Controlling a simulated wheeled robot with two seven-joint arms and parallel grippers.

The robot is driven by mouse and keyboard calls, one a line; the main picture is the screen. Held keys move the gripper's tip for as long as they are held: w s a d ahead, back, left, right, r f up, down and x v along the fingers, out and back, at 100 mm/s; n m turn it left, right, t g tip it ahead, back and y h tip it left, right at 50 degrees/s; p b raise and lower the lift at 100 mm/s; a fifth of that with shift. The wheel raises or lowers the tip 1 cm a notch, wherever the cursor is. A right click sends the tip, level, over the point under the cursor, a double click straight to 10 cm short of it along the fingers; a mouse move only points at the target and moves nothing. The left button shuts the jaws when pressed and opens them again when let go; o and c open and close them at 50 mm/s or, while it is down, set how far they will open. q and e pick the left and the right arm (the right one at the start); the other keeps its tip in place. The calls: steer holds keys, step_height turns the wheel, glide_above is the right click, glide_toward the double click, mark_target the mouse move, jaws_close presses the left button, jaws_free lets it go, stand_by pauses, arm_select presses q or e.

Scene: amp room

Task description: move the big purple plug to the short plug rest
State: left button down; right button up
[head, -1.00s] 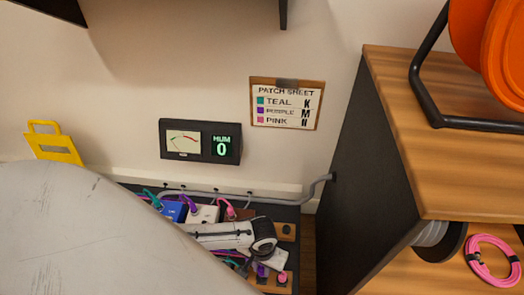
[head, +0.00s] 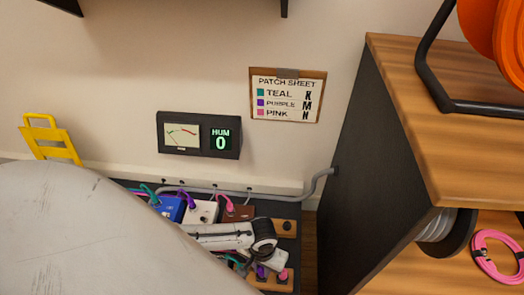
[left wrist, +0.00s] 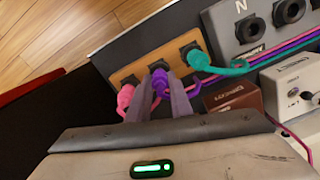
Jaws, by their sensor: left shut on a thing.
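A purple plug (left wrist: 160,82) is between the fingers of my left gripper (left wrist: 158,90) in the left wrist view, at the middle socket of a wooden strip (left wrist: 143,67). I cannot tell if it is fully seated. A pink plug (left wrist: 125,97) and a teal plug (left wrist: 194,57) stand at the sockets on either side. In the head view my left gripper (head: 270,265) is low over the board, by the purple plug (head: 261,271) and pink plug (head: 283,275). A small wooden block (head: 286,227) with one dark socket lies just beyond it. My right gripper is not in view.
Blue (head: 170,208), white (head: 202,212) and brown (head: 238,213) pedals with plugged cables stand behind my arm. A grey box marked N (left wrist: 270,25) has several sockets. A wooden cabinet (head: 345,150) closes off the right. A HUM meter (head: 199,135) reads 0.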

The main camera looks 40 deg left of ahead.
arm_select(q)
steer(key=c, duration=1.5)
jaws_free()
steer(key=shift+r, duration=0.1)
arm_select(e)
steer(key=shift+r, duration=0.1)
arm_select(q)
steer(key=shift+r+p, duration=0.35)
steer(key=shift+r, duration=0.05)
step_height(320, 180, up, 3)
steer(key=shift+r+p, duration=0.1)
steer(key=shift+p, duration=0.95)
step_height(320, 180, up, 6)
steer(key=p, duration=0.3)
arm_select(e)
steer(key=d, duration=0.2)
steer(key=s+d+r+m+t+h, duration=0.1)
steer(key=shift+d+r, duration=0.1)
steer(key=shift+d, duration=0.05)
